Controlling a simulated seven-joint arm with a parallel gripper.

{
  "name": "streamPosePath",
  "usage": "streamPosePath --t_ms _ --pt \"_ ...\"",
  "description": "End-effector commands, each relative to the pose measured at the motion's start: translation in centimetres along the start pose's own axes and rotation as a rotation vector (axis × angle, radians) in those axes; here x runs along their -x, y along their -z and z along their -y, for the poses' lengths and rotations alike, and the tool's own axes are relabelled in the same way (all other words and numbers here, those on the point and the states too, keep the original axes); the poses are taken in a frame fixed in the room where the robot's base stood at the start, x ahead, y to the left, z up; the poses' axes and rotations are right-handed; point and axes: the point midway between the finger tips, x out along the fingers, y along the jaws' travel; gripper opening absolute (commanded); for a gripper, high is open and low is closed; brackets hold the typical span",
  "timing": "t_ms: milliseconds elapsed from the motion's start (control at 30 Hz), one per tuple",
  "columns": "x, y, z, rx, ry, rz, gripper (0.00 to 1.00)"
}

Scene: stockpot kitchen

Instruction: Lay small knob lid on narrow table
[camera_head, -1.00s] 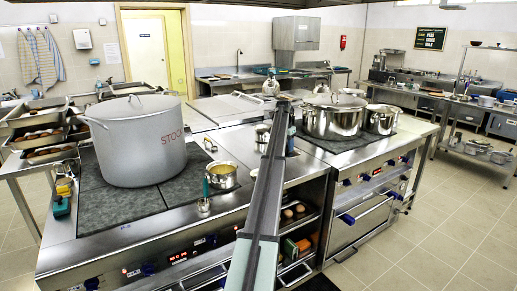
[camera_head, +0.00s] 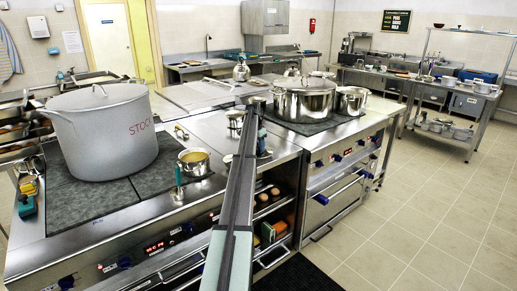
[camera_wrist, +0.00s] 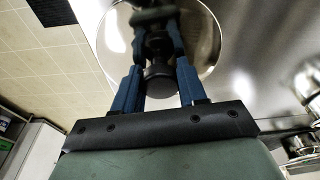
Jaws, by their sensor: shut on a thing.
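In the wrist view my gripper (camera_wrist: 156,32) has its blue fingers closed around a dark part at the middle of a round shiny lid (camera_wrist: 205,45). The fingers and wrist hide the lid's centre. The lid's outer part shows on both sides of the fingers. In the head view my arm runs away from the camera between the two cooking ranges, and I cannot make out the gripper or held lid there. A narrow steel table with an upper shelf (camera_head: 484,92) stands at the far right; I cannot tell if it is the task's table.
A big stockpot (camera_head: 100,137) and a small saucepan (camera_head: 194,163) stand on the left range. A lidded steel pot (camera_head: 303,103) and a smaller pot (camera_head: 352,103) stand on the right range. Tiled floor (camera_head: 420,215) on the right is clear.

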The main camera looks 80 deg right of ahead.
Motion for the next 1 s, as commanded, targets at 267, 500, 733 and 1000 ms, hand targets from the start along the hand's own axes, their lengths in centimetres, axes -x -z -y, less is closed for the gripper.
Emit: streamPosePath --t_ms 267,500,733,1000 --pt "-1.06 -0.21 -0.01 0.000 0.000 0.000 0.22" --pt "-1.37 -0.29 -0.01 0.000 0.000 0.000 0.22" --pt "-1.36 -0.28 -0.01 0.000 0.000 0.000 0.62" --pt "-1.34 -0.28 0.00 0.000 0.000 0.000 0.67"
